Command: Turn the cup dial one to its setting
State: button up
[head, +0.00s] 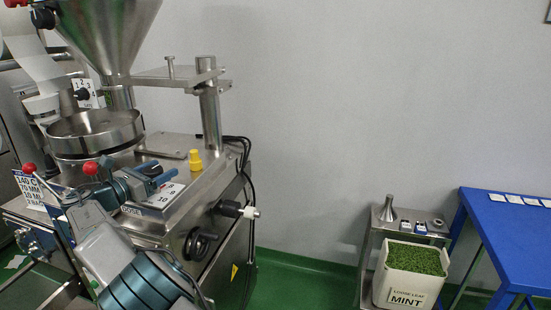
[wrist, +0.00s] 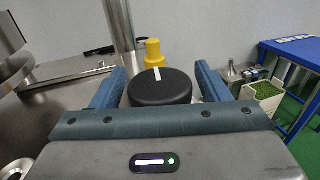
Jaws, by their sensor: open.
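A round black dial (wrist: 160,92) with a white pointer line sits on the machine top. In the wrist view it stands between the two blue fingers of my gripper (wrist: 159,76), with the pointer toward the far side, slightly left of straight. My gripper is open, one finger on each side of the dial; I cannot tell whether either finger touches it. In the head view my gripper (head: 152,178) is low over the machine's top, beside a white number plate (head: 166,195) and a DOSE label. The gripper hides part of the dial there.
A yellow knob (head: 195,160) stands just behind the dial. A steel post (head: 210,115) and a hopper (head: 110,35) rise behind. Red-tipped levers are close by the gripper. A mint bin (head: 411,275) and blue table (head: 500,230) stand well to the right.

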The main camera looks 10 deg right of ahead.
jog(key=shift+w+a+f+n+t+y+b, duration=0.15)
jog(key=shift+n+t+y+b, duration=0.7)
jog(key=shift+b, duration=1.85)
jog(key=shift+s+f+n+t+y+b, duration=0.1)
jog(key=shift+n+t+y+b, duration=0.55)
jog(key=shift+b, duration=2.05)
jog(key=n+y+b, duration=0.1)
jog(key=y+b, duration=0.1)
jog(key=b, duration=0.1)
jog(key=n+y+b, duration=0.1)
jog(key=y+b, duration=0.1)
jog(key=b, duration=0.1)
jog(key=shift+w+a+t, duration=0.1)
jog(key=shift+t, duration=0.2)
